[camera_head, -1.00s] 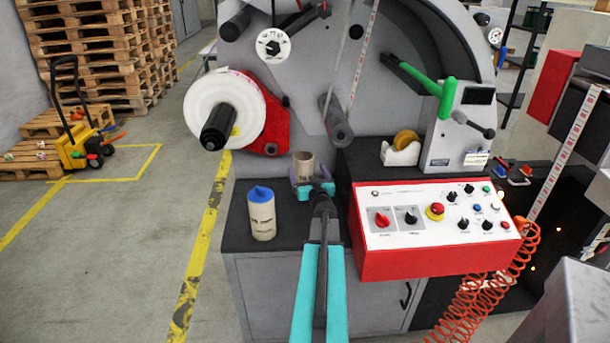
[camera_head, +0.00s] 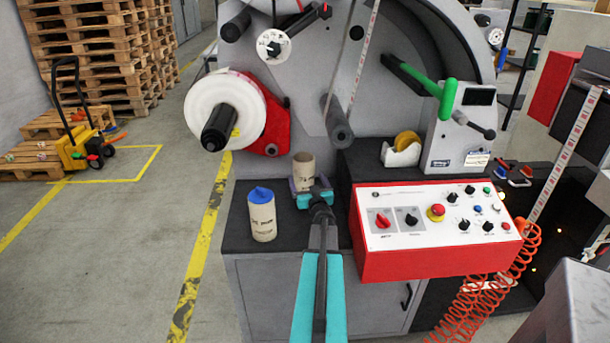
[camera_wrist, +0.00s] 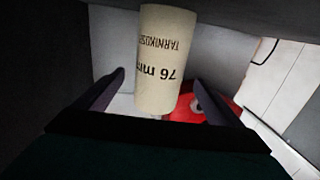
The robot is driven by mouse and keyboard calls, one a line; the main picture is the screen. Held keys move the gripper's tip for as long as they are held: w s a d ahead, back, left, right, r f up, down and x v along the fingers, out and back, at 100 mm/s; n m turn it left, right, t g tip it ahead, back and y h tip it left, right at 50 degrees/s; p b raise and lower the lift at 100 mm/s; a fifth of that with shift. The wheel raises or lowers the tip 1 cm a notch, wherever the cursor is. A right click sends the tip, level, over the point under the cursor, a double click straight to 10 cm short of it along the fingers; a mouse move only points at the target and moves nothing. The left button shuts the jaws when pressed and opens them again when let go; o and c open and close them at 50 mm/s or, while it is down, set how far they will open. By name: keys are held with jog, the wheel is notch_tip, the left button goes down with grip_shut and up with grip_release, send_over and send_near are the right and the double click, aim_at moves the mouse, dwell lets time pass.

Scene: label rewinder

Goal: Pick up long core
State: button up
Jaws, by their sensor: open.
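The beige cardboard core (camera_head: 304,166) stands upright at the back of the dark cabinet top. In the wrist view the core (camera_wrist: 162,62) shows the print "76 mm" and stands between the two fingers, slightly beyond their tips. My gripper (camera_head: 309,187) is at the core, with its teal body on the near side. In the wrist view the gripper (camera_wrist: 157,84) is open, with a gap to the core on each side. The core's lower part is partly hidden by my gripper in the head view.
A red control box (camera_head: 430,257) is close on the right. A white label roll (camera_head: 212,97) and a grey roller (camera_head: 338,122) jut out above.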

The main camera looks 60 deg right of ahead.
aim_at(304, 169)
jog(key=shift+p+x, duration=0.45)
jog(key=shift+x, duration=2.6)
jog(key=c, duration=1.3)
jog(key=shift+o, duration=0.2)
jog(key=shift+r, duration=0.1)
jog(key=shift+s+a+r, duration=0.1)
jog(key=shift+a+r, duration=0.1)
jog(key=shift+r, duration=0.35)
notch_tip(304, 169, up, 6)
jog(key=shift+f, duration=0.25)
jog(key=w+a+p+v, duration=0.2)
jog(key=v, duration=1.6)
jog(key=shift+s+a+r+p, duration=0.2)
jog(key=shift+a+p, duration=0.1)
